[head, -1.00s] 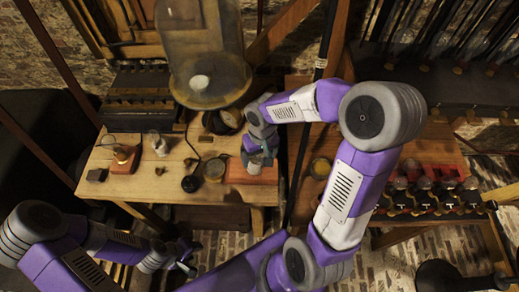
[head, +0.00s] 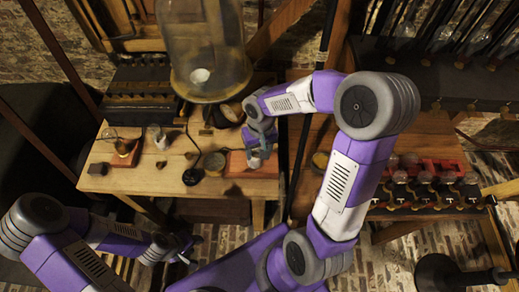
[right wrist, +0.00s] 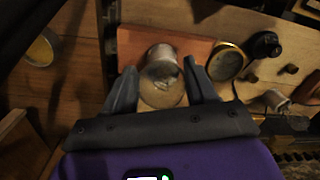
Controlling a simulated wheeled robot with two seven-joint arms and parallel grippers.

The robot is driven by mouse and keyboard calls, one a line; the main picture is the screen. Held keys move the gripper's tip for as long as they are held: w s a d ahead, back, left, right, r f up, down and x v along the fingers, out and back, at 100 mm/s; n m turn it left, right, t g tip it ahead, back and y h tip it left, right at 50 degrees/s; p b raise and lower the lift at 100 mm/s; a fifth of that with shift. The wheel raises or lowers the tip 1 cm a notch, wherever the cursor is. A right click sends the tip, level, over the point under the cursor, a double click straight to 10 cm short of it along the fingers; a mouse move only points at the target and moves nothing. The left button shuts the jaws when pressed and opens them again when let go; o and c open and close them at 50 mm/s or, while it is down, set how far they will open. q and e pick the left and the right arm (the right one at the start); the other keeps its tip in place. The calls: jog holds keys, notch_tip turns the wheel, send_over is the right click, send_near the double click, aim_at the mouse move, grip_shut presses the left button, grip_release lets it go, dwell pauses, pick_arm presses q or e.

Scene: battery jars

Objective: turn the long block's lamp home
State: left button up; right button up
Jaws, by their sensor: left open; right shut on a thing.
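The long reddish block (right wrist: 196,45) lies on the wooden bench and also shows in the head view (head: 238,165). My right gripper (right wrist: 161,84) is shut on the lamp (right wrist: 161,72), a clear glass bulb with a pale cylindrical part, with one finger on each side. The lamp is over the block, at its right end in the head view (head: 255,162). Whether it is seated in the block is hidden. My left gripper (head: 190,252) is open and empty, low in front of the bench.
A brass-rimmed dial (right wrist: 227,62) and a black round knob (right wrist: 266,44) are close beside the block. A large glass jar (head: 208,50) stands behind it. A second, smaller lamp on a block (head: 125,150) is at the bench's left. Several bulbs stand in a rack (head: 425,185) at right.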

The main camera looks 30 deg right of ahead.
jog(key=m+p, duration=0.1)
jog(key=w+m+g, duration=0.1)
jog(key=m, duration=0.1)
jog(key=shift+w+a+r+g+p, duration=0.1)
jog(key=shift+w+a+g+p, duration=0.1)
jog(key=shift+w+g+p, duration=0.15)
jog(key=shift+w+a+m+g+y+p, duration=0.2)
jog(key=shift+w+m+g+p, duration=0.15)
jog(key=shift+m+p, duration=0.3)
jog(key=shift+w+a+m+g+y+p, duration=0.2)
jog(key=shift+w+m+g+p, duration=0.1)
jog(key=shift+m+p, duration=0.35)
jog(key=shift+m, duration=0.3)
jog(key=m+y, duration=0.1)
jog(key=m, duration=0.2)
jog(key=d+m+t+y, duration=0.1)
jog(key=m, duration=0.2)
jog(key=shift+w+t, duration=0.15)
jog(key=shift+t, duration=0.15)
jog(key=shift+y, duration=0.3)
jog(key=m+t, duration=0.2)
jog(key=m, duration=0.2)
jog(key=shift+d+r, duration=0.1)
jog(key=shift+d, duration=0.05)
jog(key=shift+m, duration=0.5)
jog(key=o, duration=1.2)
jog(key=shift+o, duration=0.2)
jog(key=shift+d, duration=0.1)
